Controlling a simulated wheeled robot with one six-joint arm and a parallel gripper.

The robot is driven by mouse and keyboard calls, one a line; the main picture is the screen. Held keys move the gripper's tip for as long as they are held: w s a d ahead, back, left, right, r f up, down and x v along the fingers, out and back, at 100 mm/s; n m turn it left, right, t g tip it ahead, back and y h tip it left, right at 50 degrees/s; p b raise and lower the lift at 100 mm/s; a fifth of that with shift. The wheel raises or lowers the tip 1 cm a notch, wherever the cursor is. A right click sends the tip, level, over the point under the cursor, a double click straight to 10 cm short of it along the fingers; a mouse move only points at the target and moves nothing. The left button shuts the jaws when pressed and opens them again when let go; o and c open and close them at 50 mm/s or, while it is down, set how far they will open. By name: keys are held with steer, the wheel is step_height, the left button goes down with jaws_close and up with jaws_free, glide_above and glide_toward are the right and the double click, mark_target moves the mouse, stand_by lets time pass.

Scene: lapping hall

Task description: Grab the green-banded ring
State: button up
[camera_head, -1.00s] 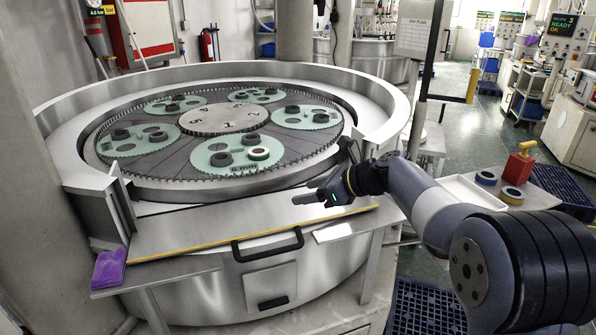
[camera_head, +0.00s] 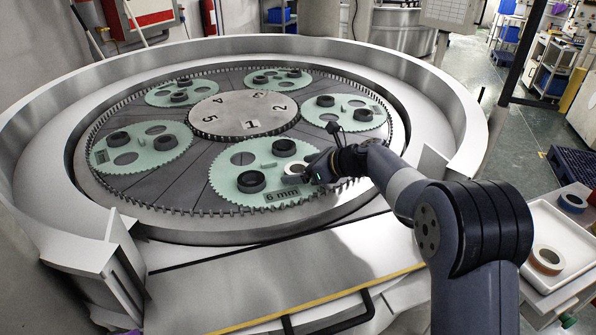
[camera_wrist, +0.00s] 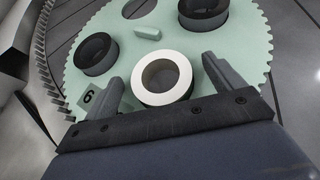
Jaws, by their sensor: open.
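A white-topped ring (camera_head: 295,169) stands at the right side of the nearest pale green toothed carrier (camera_head: 230,174), marked "6 mm". In the wrist view the same ring (camera_wrist: 162,79) shows its pale top face and dark bore; its side band is hidden, so its colour cannot be told now. My gripper (camera_head: 310,172) is open and low over the carrier. In the wrist view its two fingers stand on either side of the ring, left and right, with gaps to it.
Two dark rings (camera_wrist: 95,54) and (camera_wrist: 203,12) sit in the same carrier. Several more carriers with dark rings surround the numbered centre disc (camera_head: 239,112). A raised rim (camera_head: 455,105) encloses the machine. A tray (camera_head: 575,240) at right holds an orange-banded ring (camera_head: 546,260).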

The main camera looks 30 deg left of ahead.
steer(key=shift+c, duration=0.2)
steer(key=c, duration=1.3)
